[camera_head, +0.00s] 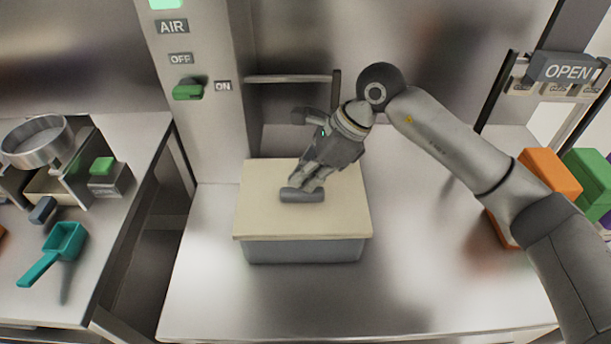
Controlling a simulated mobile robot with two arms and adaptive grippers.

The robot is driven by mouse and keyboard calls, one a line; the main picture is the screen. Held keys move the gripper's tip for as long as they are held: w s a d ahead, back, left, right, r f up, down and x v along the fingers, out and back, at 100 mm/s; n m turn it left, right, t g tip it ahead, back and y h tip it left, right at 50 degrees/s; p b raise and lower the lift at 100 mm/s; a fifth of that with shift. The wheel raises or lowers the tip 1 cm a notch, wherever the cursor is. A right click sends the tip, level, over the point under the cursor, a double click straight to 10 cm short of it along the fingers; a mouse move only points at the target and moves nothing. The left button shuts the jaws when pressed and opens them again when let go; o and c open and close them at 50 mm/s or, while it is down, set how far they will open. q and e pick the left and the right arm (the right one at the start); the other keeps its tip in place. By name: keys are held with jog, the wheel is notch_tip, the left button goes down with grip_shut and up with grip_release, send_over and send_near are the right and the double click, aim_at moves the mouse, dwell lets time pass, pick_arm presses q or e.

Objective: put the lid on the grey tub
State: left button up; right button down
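The cream lid (262,222) lies flat over the top of the grey tub (302,250), which stands on the steel table. The lid covers the tub's opening and overhangs the front wall a little. A dark grey handle (289,195) sits on the middle of the lid. My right gripper (306,184) reaches down from above and behind, with its fingertips at the handle. The fingers overlap the handle, so I cannot tell whether they are closed on it. My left gripper is out of view.
Orange (549,175) and green (588,178) blocks stand at the right. A side table at the left holds a round metal pan (37,141) and a teal scoop (57,249). An AIR switch panel (188,60) rises behind. The table is clear in front of the tub.

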notch_tip(320, 180, up, 7)
jog(key=p, duration=0.2)
jog(key=shift+p, duration=0.4)
dwell(0.5)
dwell(0.3)
